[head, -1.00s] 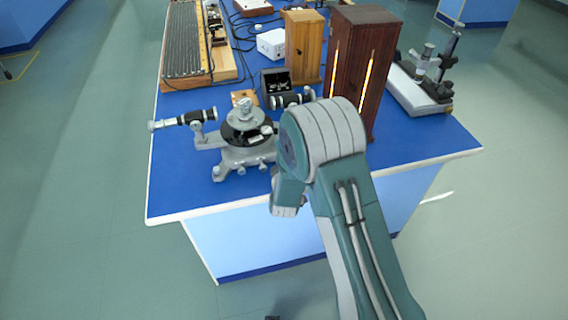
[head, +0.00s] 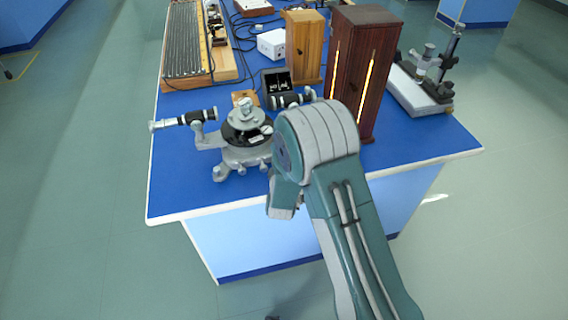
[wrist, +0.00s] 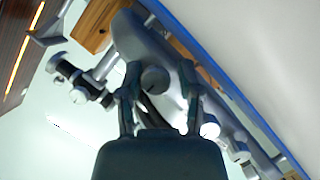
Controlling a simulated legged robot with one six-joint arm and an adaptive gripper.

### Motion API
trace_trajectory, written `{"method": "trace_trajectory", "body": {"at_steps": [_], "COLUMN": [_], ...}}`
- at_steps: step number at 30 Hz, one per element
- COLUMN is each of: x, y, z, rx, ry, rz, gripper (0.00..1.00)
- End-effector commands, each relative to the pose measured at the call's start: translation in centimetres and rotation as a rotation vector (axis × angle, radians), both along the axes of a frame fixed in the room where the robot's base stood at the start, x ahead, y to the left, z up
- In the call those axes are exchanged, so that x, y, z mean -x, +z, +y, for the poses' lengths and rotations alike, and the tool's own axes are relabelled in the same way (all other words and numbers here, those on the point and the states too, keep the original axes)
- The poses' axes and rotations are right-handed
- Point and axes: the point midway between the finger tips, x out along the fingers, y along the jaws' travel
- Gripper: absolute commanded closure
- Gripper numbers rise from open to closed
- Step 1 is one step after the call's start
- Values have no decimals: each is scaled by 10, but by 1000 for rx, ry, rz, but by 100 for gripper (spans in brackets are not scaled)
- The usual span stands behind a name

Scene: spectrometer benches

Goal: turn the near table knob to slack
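The spectrometer (head: 244,155) stands at the near left of the blue bench, its round table (head: 246,128) on top and a telescope (head: 184,119) reaching left. Its grey body also shows in the wrist view (wrist: 138,42). There my gripper (wrist: 161,73) is open, with its two dark fingers spread apart. A round grey knob (wrist: 155,80) appears between the fingers; I cannot tell whether either finger touches it. In the head view my arm hides the gripper and the spectrometer's right side. The knob's setting cannot be read.
A dark wooden cabinet (head: 366,62) with lit slits stands behind my arm. A lighter wooden box (head: 303,47) and a white box (head: 271,43) are farther back. A microscope-like instrument (head: 424,80) is at the right. The bench's near left corner (head: 170,200) is bare.

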Motion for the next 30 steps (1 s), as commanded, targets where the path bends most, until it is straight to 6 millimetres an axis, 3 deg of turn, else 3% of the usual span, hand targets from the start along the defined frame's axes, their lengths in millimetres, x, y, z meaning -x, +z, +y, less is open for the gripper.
{"method": "trace_trajectory", "body": {"at_steps": [10,24,30], "x": [9,96,113], "y": [3,26,30], "z": [-2,3,3], "rx": [-1,1,1], "ry": [-3,1,-1], "rz": [0,1,1], "gripper": [53,53,53]}}
